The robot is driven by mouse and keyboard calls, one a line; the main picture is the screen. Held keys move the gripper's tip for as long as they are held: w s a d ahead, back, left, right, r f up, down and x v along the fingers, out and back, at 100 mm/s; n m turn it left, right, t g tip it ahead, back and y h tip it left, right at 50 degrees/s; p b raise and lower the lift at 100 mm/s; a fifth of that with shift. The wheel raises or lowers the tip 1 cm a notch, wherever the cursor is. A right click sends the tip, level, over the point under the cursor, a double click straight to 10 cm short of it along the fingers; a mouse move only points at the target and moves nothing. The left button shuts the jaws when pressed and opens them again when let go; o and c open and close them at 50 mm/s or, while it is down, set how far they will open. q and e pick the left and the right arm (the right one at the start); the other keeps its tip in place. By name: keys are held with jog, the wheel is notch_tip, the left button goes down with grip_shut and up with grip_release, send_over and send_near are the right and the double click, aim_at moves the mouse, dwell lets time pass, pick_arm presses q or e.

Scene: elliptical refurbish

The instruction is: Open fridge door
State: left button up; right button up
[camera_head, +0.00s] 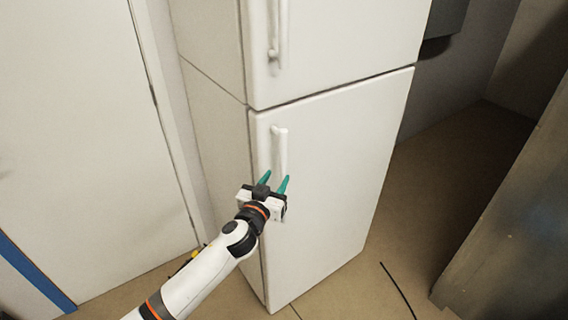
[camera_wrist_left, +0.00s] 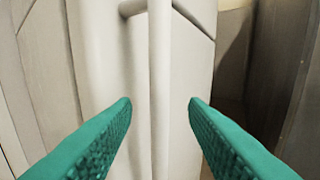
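A white fridge with two doors stands in the middle of the head view. Its lower door (camera_head: 335,180) and upper door (camera_head: 345,40) both look closed. The lower door has a vertical white handle (camera_head: 280,150) near its left edge. My left gripper (camera_head: 274,183) is open in front of the lower part of this handle, with its green fingers pointing at the door. In the left wrist view the handle (camera_wrist_left: 160,90) runs upright between the two spread fingertips (camera_wrist_left: 160,102), with gaps on both sides. My right gripper is out of view.
A white door or wall panel (camera_head: 80,130) is close on the left of the fridge. A dark grey cabinet-like block (camera_head: 520,220) stands at the right. Brown floor (camera_head: 430,190) lies open between it and the fridge. A thin dark line (camera_head: 398,288) is on the floor in front.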

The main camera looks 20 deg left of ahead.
aim_at(282, 169)
pick_arm(q)
jog(key=w, duration=0.5)
jog(key=shift+d+f, duration=0.1)
jog(key=shift+d, duration=0.05)
jog(key=shift+w, duration=0.65)
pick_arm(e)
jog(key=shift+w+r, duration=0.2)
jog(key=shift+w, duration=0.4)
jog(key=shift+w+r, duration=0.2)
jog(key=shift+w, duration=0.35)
pick_arm(q)
jog(key=shift+c, duration=0.3)
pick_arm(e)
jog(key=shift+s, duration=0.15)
pick_arm(q)
grip_shut()
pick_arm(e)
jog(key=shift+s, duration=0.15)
